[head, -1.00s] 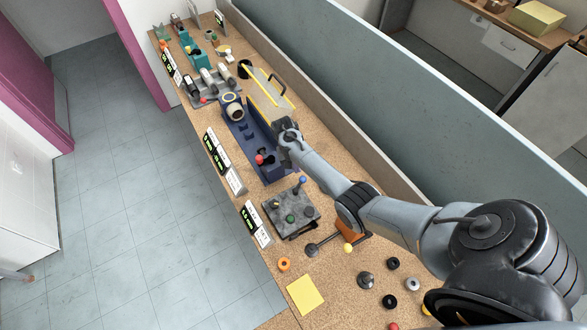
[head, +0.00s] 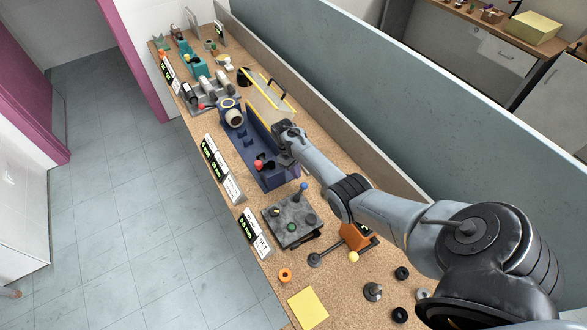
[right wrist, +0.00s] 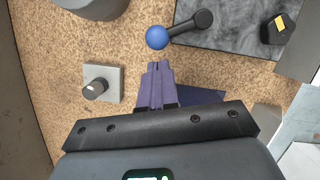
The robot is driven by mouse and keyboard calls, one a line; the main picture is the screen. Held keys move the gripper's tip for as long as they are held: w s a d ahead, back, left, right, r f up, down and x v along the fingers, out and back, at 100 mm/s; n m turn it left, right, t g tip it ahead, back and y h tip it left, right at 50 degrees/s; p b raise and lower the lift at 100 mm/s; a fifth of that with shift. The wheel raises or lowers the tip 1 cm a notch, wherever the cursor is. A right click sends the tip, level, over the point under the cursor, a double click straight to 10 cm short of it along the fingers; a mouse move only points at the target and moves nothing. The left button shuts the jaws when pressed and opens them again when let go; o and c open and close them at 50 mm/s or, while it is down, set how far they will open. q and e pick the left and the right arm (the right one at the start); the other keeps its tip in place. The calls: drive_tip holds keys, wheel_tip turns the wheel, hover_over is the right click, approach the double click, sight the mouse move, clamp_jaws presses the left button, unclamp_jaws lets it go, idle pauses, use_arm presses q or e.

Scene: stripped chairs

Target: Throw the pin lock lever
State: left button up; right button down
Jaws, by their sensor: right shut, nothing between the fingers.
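A lever with a blue ball knob (head: 304,186) stands at the far right corner of a dark grey plate (head: 278,231). In the right wrist view the blue ball (right wrist: 157,38) lies just beyond my fingertips, its black arm running right to the dark plate (right wrist: 238,38). I cannot tell whether this is the pin lock lever. My right gripper (head: 284,159) is over the near end of the blue fixture, its fingertips hard to see in the head view. In the right wrist view its purple fingers (right wrist: 157,68) are shut and empty, apart from the ball in the picture. My left gripper is out of view.
The blue fixture (head: 277,181) carries a red ball knob (head: 258,164). A dark knob (right wrist: 95,87) on a pale square plate is left of my fingers. An orange block (head: 357,238) and several loose rings lie nearer. A divider wall (head: 400,120) runs along the right.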

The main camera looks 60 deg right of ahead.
sight(301, 192)
drive_tip(key=shift+b+x, duration=0.5)
drive_tip(key=shift+x, duration=0.65)
drive_tip(key=shift+s+p, duration=0.1)
drive_tip(key=shift+p, duration=0.25)
drive_tip(key=shift+s+d+m, duration=0.1)
drive_tip(key=shift+d+m, duration=0.05)
drive_tip(key=shift+m, duration=0.25)
drive_tip(key=shift+s, duration=0.1)
drive_tip(key=shift+s+d+r+m+y+p, duration=0.1)
drive_tip(key=shift+s+m+y+p, duration=0.2)
drive_tip(key=shift+m+p, duration=0.35)
drive_tip(key=shift+s+d+r+m+y+p, duration=0.1)
drive_tip(key=shift+s+m+p, duration=0.3)
drive_tip(key=shift+m+p, duration=0.25)
drive_tip(key=shift+s+d+f+m+t+y+p, duration=0.15)
drive_tip(key=shift+s+m+t+y+p, duration=0.25)
drive_tip(key=shift+s+m+p, duration=0.7)
drive_tip(key=shift+w, duration=0.2)
